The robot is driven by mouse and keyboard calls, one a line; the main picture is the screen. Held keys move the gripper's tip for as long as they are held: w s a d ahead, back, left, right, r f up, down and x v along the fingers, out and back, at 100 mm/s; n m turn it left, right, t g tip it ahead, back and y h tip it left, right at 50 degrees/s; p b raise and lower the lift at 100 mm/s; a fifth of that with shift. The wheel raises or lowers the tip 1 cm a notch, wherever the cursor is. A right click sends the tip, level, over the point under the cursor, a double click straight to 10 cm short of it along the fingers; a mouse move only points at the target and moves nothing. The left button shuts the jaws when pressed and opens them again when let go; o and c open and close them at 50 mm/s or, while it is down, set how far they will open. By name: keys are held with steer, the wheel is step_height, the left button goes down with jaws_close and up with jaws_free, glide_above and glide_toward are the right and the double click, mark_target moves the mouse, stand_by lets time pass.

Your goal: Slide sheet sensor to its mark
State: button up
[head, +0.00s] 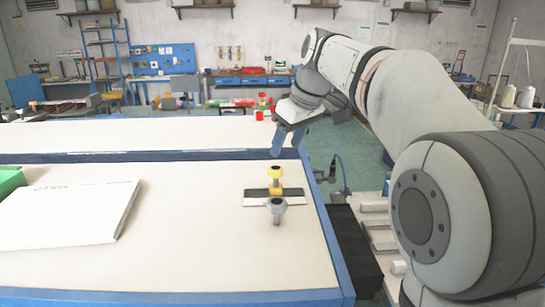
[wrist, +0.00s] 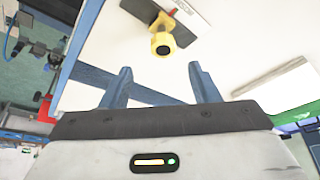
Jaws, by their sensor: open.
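The sheet sensor appears to be the yellow block with a round dark-topped knob (head: 275,174). It stands on a flat black-and-white strip (head: 257,202) near the table's right edge. A grey knob (head: 277,207) stands just in front of it. In the wrist view the yellow block (wrist: 175,34) sits at top centre, on the dark strip (wrist: 196,22), with a small red patch beside it. My gripper (head: 291,145) is open, its two blue fingers above and beyond the yellow block. In the wrist view the gripper (wrist: 160,76) has nothing between its fingers. The mark cannot be told clearly.
The white table (head: 190,270) has a blue rim and is clear around the strip. A white panel (head: 70,212) and a green box (head: 10,180) lie at left. A second table (head: 130,135) stands behind. Black bellows (head: 357,250) run along the right side.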

mark_target(276, 167)
steer(key=p+x, duration=0.1)
steer(key=x, duration=0.6)
steer(key=shift+s+a, duration=0.1)
steer(key=shift+s, duration=0.1)
steer(key=shift+c, duration=0.2)
